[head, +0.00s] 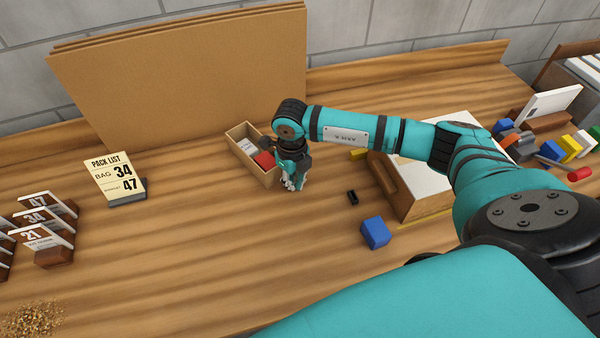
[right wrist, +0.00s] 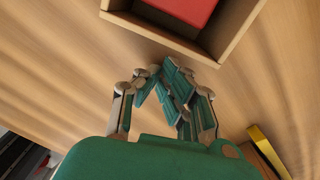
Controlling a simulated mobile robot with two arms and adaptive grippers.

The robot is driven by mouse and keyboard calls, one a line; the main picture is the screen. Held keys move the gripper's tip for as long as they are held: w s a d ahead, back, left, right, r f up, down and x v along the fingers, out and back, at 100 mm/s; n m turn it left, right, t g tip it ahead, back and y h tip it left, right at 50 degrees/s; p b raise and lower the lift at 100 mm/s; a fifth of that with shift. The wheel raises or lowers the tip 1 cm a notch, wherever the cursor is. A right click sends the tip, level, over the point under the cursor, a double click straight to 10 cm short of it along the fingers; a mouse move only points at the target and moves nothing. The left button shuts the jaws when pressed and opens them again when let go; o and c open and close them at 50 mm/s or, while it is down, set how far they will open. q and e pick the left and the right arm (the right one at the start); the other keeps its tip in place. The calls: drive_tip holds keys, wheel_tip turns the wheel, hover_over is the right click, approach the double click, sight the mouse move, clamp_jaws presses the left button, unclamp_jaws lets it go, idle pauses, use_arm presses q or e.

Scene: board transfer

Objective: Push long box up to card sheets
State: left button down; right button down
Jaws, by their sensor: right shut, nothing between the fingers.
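The long box (head: 240,142) is an open, narrow wooden tray in the head view, lying at an angle in front of the card sheets. It holds a red block (head: 264,160) and a white card (head: 247,145). The large brown card sheets (head: 190,80) lean against the back ledge, just behind the box. My right gripper (head: 290,184) is shut and empty beside the near right end of the box. In the right wrist view the closed fingers (right wrist: 165,82) point at the box's end wall (right wrist: 160,36), seemingly with a small gap. My left gripper is not in view.
A white-topped wooden box (head: 425,185), a blue cube (head: 375,233) and a small black piece (head: 352,197) lie to the right. A pack list sign (head: 116,177) and numbered card holders (head: 45,235) stand left. The front middle of the table is clear.

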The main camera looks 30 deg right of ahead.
sight(256, 153)
drive_tip(key=shift+w+a, duration=0.25)
drive_tip(key=shift+w, duration=0.45)
drive_tip(key=shift+f, duration=0.1)
drive_tip(key=shift+w+a+f+b, duration=0.1)
drive_tip(key=shift+w+b, duration=0.25)
drive_tip(key=w+a+b, duration=0.1)
drive_tip(key=w+b, duration=0.2)
drive_tip(key=w+a+b, duration=0.1)
drive_tip(key=w+b, duration=0.2)
drive_tip(key=w, duration=0.1)
drive_tip(key=w+a+b, duration=0.1)
drive_tip(key=w+b, duration=0.3)
drive_tip(key=shift+w, duration=0.1)
drive_tip(key=shift+w+a, duration=0.1)
drive_tip(key=shift+w, duration=0.15)
drive_tip(key=shift+r, duration=0.2)
drive_tip(key=shift+s+f, duration=0.1)
